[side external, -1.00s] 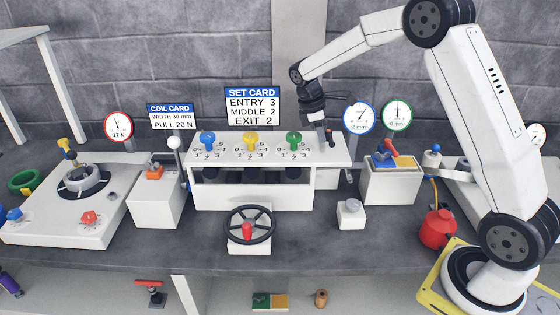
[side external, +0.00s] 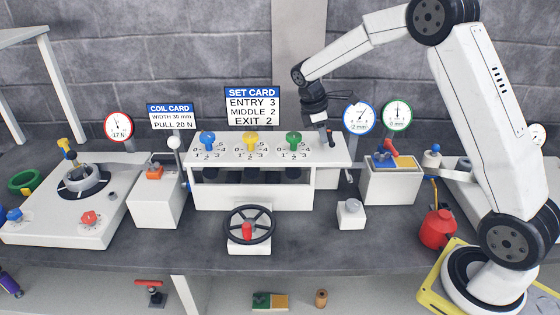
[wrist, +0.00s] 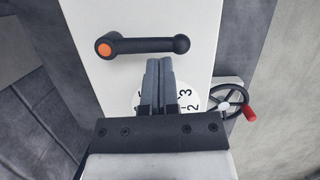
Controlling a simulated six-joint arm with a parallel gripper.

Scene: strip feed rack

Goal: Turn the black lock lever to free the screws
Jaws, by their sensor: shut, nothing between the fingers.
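The black lock lever (wrist: 145,45) lies across the white top of the feed rack (wrist: 84,18) in the wrist view. Its orange pivot cap (wrist: 103,48) is at the left and its rounded knob (wrist: 181,44) at the right. My gripper (wrist: 159,60) is shut and empty, its fingertips just below the middle of the bar in the picture; I cannot tell whether they touch it. In the side view my gripper (side external: 326,133) is low over the rack's right end and partly hides the lever. The blue screw (side external: 207,138), yellow screw (side external: 251,139) and green screw (side external: 293,138) stand upright on the rack.
A black handwheel (side external: 262,212) with a red knob stands before the rack. A small white button box (side external: 351,214) is to its right. The SET CARD (side external: 252,105) is behind.

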